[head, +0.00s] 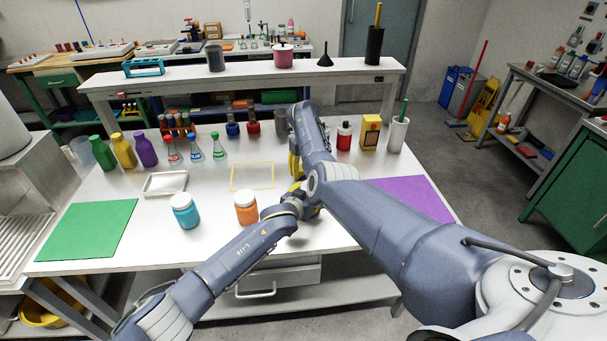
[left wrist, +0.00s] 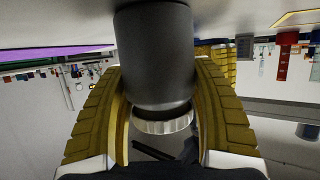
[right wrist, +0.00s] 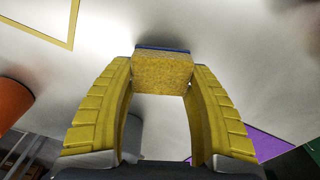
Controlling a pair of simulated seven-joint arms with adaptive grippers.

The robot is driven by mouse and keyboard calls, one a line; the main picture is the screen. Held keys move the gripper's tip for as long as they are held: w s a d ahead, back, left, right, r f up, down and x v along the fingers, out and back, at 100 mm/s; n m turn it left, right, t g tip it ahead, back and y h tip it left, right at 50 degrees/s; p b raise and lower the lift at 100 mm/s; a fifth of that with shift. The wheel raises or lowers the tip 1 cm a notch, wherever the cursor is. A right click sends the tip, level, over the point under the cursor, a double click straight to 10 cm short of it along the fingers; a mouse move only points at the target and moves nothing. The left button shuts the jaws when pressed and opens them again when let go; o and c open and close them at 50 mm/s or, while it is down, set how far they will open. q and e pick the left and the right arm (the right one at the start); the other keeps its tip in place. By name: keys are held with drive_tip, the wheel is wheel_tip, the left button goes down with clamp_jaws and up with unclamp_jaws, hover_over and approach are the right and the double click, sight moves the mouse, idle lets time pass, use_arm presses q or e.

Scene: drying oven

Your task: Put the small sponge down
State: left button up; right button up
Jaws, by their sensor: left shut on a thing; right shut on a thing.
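The small sponge (right wrist: 163,73), yellow with a blue top layer, is between the fingers of my right gripper (right wrist: 162,85) in the right wrist view. The table surface is close beyond it; I cannot tell whether they touch. In the head view my right gripper (head: 294,165) is over the middle of the white table, right of the yellow outlined rectangle (head: 252,176), and the sponge is hidden. My left gripper (left wrist: 160,100) is shut on a dark grey cylindrical jar (left wrist: 153,50) with a ridged pale cap. In the head view that jar is hidden behind my arms.
An orange jar (head: 246,208) and a blue jar (head: 186,211) stand near the front edge. A white tray (head: 165,184) lies left of the outline. A purple mat (head: 412,197) is at right, a green mat (head: 88,229) at left. Flasks and bottles stand behind. My forearms are close together.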

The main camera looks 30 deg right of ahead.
drive_tip(key=shift+f, duration=0.8)
drive_tip(key=shift+f, duration=0.15)
drive_tip(key=o, duration=1)
wheel_tip(320, 180, up, 12)
drive_tip(key=shift+r, duration=0.2)
drive_tip(key=shift+o, duration=0.7)
